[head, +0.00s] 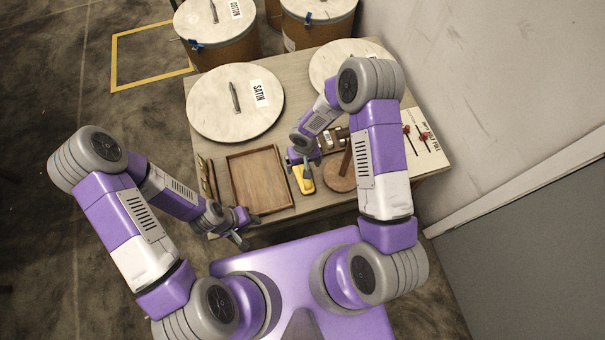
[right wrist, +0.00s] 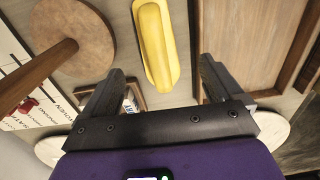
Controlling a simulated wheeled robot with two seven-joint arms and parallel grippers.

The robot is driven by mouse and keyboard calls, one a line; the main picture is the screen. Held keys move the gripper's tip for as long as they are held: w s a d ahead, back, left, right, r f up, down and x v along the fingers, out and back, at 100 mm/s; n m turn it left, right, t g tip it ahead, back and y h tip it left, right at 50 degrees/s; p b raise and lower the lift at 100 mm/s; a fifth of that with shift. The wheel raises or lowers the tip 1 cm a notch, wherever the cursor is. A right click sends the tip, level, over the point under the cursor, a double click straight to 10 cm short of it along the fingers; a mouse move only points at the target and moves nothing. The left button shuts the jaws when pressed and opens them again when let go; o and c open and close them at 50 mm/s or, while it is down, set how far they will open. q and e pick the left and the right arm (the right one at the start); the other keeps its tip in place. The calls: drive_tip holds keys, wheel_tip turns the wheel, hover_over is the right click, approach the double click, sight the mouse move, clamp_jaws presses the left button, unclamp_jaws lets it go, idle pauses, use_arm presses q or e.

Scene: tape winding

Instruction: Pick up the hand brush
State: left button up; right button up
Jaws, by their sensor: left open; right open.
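A yellow, elongated, rounded object (head: 304,181) lies on the table just right of the wooden tray. I take it for the hand brush, but no bristles show. It also appears in the right wrist view (right wrist: 157,45), at top centre between the lines of my fingers. My right gripper (head: 301,164) is open and empty above its far end, partly covering it in the head view. In the right wrist view its fingers (right wrist: 160,70) stand apart, with nothing between the pads. My left gripper (head: 242,229) is open and empty near the table's front edge, below the tray.
The wooden tray (head: 232,180) is left of the yellow object; slim brown items (head: 207,178) lie beyond it. A round wooden base with a post (head: 340,184) stands close on the right. A SATIN-labelled round lid (head: 212,120) is behind. A printed sheet (head: 428,150) lies right.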

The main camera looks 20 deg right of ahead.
sight(302, 167)
drive_tip(key=shift+w+d+f, duration=0.15)
drive_tip(key=shift+w+f, duration=0.15)
drive_tip(key=shift+w, duration=0.05)
drive_tip(key=f+b, duration=0.1)
drive_tip(key=f, duration=0.2)
drive_tip(key=f+b, duration=0.1)
drive_tip(key=f, duration=0.3)
drive_tip(key=shift+w+b, duration=0.2)
drive_tip(key=shift+b, duration=0.1)
drive_tip(key=shift+r, duration=0.1)
drive_tip(key=c, duration=1.2)
wheel_tip(302, 167, up, 10)
drive_tip(key=p, duration=0.3)
